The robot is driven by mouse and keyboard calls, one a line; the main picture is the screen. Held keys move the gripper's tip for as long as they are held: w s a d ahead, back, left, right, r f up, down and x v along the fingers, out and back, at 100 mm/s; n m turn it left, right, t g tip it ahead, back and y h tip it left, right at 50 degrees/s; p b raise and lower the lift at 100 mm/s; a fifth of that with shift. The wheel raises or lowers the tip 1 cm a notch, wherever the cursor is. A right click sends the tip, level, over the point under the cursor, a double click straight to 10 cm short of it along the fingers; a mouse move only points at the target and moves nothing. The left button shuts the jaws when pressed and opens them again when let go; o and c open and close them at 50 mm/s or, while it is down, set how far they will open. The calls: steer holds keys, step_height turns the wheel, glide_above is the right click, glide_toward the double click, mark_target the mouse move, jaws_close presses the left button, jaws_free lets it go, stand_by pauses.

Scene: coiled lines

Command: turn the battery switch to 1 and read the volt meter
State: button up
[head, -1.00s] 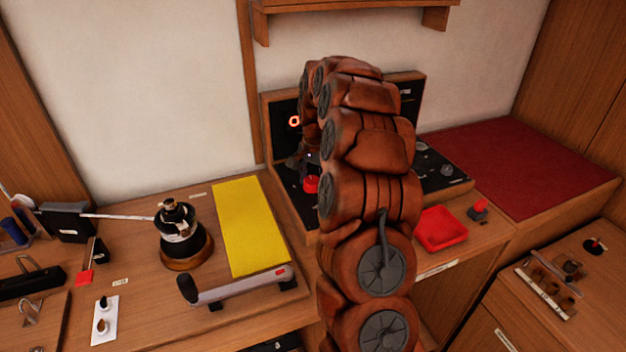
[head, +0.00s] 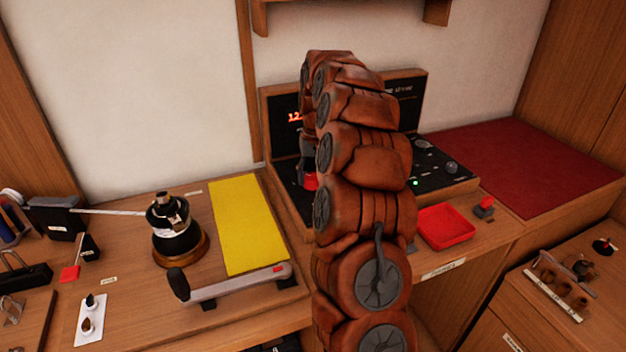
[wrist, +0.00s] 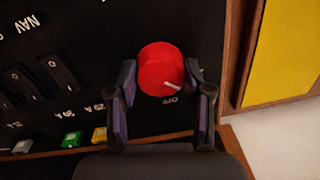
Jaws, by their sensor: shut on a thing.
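The battery switch is a round red knob (wrist: 163,62) with a white pointer mark, seen close in the wrist view. The mark slants to the lower right in that picture. My gripper (wrist: 160,76) has one finger on each side of the knob and is shut on it. In the head view a little of the red knob (head: 311,181) shows beside my arm, below my gripper (head: 306,160). The volt meter (head: 294,117) shows lit red digits starting with "12"; my arm hides the rest. The label under the knob is too small to read.
The black panel has rocker switches (wrist: 62,74) next to the knob, and a green light (head: 414,183) is lit on it. A red tray (head: 446,227) stands right of my arm. A yellow sheet (head: 247,225) and a black-and-brass winch (head: 174,230) are to the left.

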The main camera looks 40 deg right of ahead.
mark_target(314, 176)
steer(key=shift+n, duration=1.4)
steer(key=shift+b, duration=0.3)
steer(key=o, duration=1.2)
steer(key=shift+c, duration=0.2)
steer(key=shift+d+r, duration=0.15)
steer(key=shift+r, duration=1.75)
steer(key=shift+d+r, duration=0.1)
steer(key=shift+r, duration=1.75)
steer(key=shift+a, duration=0.1)
